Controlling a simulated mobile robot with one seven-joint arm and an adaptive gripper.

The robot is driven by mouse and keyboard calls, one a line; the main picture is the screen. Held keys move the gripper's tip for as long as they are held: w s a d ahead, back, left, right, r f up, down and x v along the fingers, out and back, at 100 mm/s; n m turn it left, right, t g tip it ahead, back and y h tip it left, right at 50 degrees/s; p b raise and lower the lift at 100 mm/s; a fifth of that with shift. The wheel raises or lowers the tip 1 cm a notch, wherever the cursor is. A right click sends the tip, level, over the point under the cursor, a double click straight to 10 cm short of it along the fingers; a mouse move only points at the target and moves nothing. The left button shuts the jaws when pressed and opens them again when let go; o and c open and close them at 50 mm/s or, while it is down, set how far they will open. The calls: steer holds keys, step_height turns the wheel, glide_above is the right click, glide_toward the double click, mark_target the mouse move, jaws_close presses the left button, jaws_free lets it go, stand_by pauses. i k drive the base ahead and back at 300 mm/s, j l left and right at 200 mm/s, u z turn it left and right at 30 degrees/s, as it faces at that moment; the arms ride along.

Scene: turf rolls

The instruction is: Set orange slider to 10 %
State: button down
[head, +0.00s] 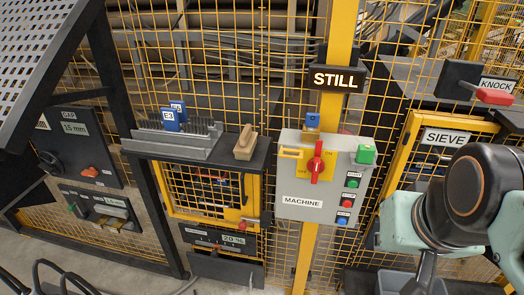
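A dark panel (205,233) low in the middle left carries a label reading 20 % (233,239). A small reddish knob (217,247) shows on it beside the label; its exact colour and position along a track are too small to tell. Another panel, labelled GAP and 15 mm, has an orange-red knob (90,171) at the far left. My arm comes in from the right edge. A dark part at its lower end, likely my gripper (424,275), is cut by the bottom edge, far right of both panels. Its fingertips are not clearly visible.
The grey MACHINE box (304,212) with a red switch stands on a yellow post, between the 20 % panel and my arm. A dark shelf (190,150) with a comb-like rack and a wooden block juts out above the 20 % panel. A sign reads STILL (335,79).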

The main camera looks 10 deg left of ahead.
mark_target(215, 253)
steer(key=u, duration=1.15)
steer(key=z, duration=1.1)
steer(key=j+u, duration=0.3)
steer(key=u, duration=0.15)
steer(key=j+u, duration=0.3)
steer(key=u, duration=0.2)
steer(key=i, duration=0.55)
steer(key=k, duration=0.55)
